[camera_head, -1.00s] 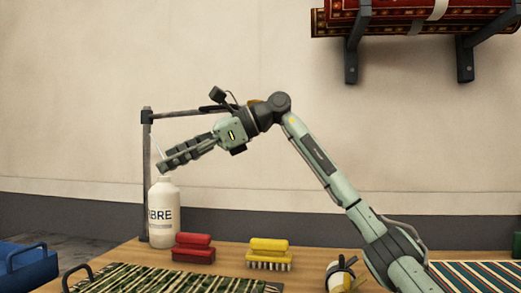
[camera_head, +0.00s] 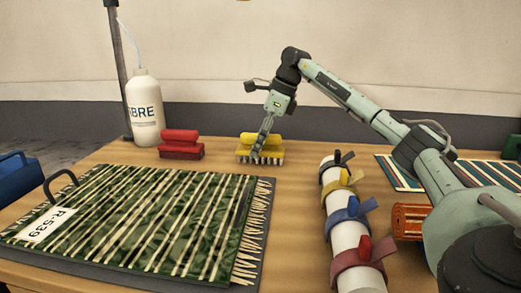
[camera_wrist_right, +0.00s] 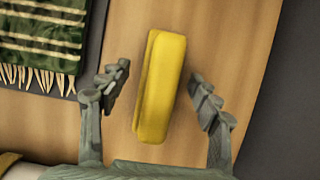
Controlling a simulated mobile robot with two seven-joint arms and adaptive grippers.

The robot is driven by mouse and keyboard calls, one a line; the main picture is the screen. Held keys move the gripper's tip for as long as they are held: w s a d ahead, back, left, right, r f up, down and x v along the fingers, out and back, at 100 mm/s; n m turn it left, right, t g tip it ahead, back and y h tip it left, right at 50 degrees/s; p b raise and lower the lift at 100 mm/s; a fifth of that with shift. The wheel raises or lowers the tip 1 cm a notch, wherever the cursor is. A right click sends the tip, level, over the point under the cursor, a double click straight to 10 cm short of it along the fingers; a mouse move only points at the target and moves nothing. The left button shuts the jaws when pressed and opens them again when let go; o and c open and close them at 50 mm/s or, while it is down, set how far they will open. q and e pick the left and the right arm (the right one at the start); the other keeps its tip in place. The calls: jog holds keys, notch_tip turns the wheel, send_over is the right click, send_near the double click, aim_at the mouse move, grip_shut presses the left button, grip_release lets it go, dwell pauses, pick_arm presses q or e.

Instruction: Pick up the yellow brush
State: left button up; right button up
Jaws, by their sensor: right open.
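The yellow brush (camera_head: 250,148) lies bristles down on the wooden table, right of the red brush. My right gripper (camera_head: 260,148) points down over its right part in the head view. In the right wrist view the yellow brush (camera_wrist_right: 160,87) lies between the two open fingers of my right gripper (camera_wrist_right: 160,98), with a gap on each side. The fingers do not appear to touch it. My left gripper is not in view.
The red brush (camera_head: 181,145) and a white bottle (camera_head: 145,110) stand to the left. A green striped rug (camera_head: 130,222) lies in front on a dark tray. A white tube with coloured straps (camera_head: 345,235) and a striped rug (camera_head: 470,178) are to the right.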

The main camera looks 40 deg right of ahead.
jog(key=shift+x, duration=1.2)
jog(key=c, duration=1.4)
